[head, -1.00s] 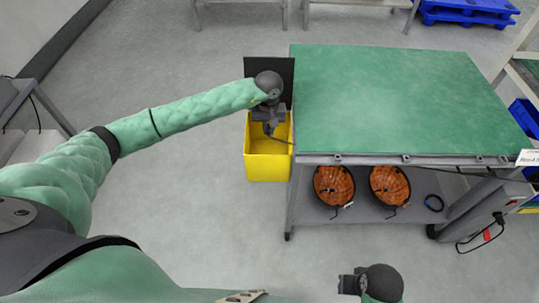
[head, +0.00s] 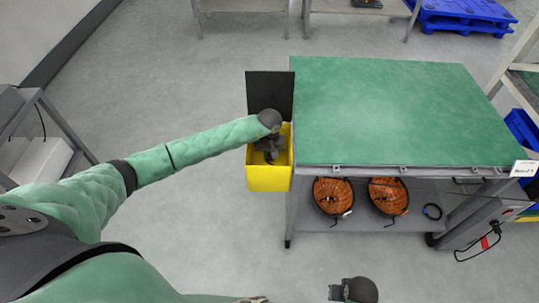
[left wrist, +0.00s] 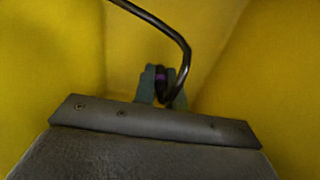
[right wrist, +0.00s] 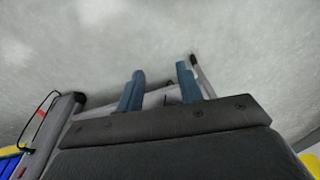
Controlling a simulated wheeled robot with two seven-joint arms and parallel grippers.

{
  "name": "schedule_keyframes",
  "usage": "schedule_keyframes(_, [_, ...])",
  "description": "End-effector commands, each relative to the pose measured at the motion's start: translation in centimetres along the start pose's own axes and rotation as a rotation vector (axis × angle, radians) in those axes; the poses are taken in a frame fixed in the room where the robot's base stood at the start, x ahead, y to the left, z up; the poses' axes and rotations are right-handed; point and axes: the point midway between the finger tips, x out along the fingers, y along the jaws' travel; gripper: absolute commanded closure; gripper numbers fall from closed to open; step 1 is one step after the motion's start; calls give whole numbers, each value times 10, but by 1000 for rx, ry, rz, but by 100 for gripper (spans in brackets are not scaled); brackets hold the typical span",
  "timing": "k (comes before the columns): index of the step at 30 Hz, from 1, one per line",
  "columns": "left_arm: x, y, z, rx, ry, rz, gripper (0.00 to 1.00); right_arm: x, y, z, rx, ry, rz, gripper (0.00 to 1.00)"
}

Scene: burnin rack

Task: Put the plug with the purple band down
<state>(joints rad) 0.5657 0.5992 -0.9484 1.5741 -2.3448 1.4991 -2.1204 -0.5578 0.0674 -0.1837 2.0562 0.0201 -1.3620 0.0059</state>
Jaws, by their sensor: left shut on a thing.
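The plug with the purple band (left wrist: 159,77) shows in the left wrist view between the fingers of my left gripper (left wrist: 161,88). The fingers are shut on it, and a dark cable bends up and away to the upper left. Yellow walls fill that view around the gripper. In the head view my left gripper (head: 270,152) reaches down into the yellow bin (head: 268,179); the plug itself is hidden there. My right gripper (right wrist: 160,92) is open and empty, its two blue fingers apart, over the floor.
The yellow bin hangs at the left side of a cart with a green top (head: 400,115); a black panel (head: 268,92) stands behind the bin. Two orange coiled things (head: 333,194) lie on the lower shelf. The green top is bare.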

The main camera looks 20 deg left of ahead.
Motion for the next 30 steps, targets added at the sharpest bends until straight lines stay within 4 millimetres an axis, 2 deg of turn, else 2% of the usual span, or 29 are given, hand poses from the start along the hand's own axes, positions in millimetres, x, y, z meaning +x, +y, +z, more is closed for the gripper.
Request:
schedule_keyframes(10, [3,0,0,1,0,0,100,3,0,1,0,-1,0,64])
schedule_keyframes(23, [5,0,0,1,0,0,100,-6,0,-2,-1,1,0,64])
schedule_keyframes(24, [4,0,0,1,0,0,83,-8,0,-2,-1,0,0,64])
schedule_keyframes(27, [4,0,0,1,0,0,66,-9,0,-2,-1,-2,-1,64])
schedule_keyframes(30, [4,0,0,1,0,0,66,-9,-1,-1,-1,-2,-1,64])
